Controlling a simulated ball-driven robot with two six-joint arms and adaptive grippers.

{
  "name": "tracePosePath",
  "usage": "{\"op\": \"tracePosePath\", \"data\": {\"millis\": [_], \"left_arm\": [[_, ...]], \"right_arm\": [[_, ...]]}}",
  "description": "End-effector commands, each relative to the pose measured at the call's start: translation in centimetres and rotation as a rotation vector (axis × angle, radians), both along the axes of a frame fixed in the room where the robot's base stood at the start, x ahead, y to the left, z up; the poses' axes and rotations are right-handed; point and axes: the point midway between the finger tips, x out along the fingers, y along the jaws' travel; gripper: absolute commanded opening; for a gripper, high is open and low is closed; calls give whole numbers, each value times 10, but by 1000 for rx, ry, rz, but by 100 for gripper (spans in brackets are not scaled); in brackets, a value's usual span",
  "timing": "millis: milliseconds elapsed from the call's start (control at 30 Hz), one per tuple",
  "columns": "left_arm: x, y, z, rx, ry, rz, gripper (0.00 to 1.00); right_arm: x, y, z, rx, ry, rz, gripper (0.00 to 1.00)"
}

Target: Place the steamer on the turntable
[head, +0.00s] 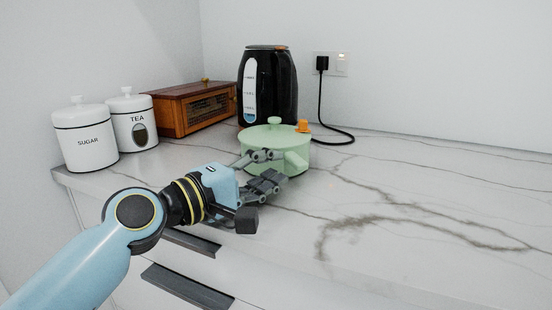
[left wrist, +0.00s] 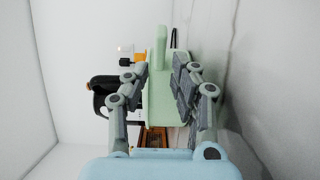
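A pale green lidded pot (head: 262,140), which I take for the steamer, stands on the marble counter; a stubby handle points toward the front right. In the left wrist view the pot (left wrist: 165,95) lies ahead, between the fingers. My left gripper (head: 265,170) is at the pot's near left side, with its fingers spread apart, one higher and one lower. The left wrist view also shows the spread fingers (left wrist: 163,82). I cannot tell whether they touch the pot. I cannot make out a turntable. My right gripper is not in view.
A black kettle (head: 270,85) stands close behind the pot, with its cord (head: 322,110) running to a wall socket. A wooden box (head: 190,108), a tea canister (head: 131,122) and a sugar canister (head: 84,137) stand at the left. The marble counter (head: 430,195) is clear to the right.

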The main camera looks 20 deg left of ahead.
Motion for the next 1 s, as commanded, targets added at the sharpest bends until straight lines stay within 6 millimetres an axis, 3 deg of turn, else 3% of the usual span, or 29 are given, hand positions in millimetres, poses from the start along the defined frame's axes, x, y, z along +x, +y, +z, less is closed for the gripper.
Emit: {"op": "tracePosePath", "data": {"millis": [400,667,867,1000], "left_arm": [[44,-27,0,-1,0,-1,25],[47,-28,0,1,0,-1,25],[47,-28,0,1,0,-1,0],[47,-28,0,1,0,-1,0]], "right_arm": [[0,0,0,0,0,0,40],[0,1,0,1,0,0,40],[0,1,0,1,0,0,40],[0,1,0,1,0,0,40]]}}
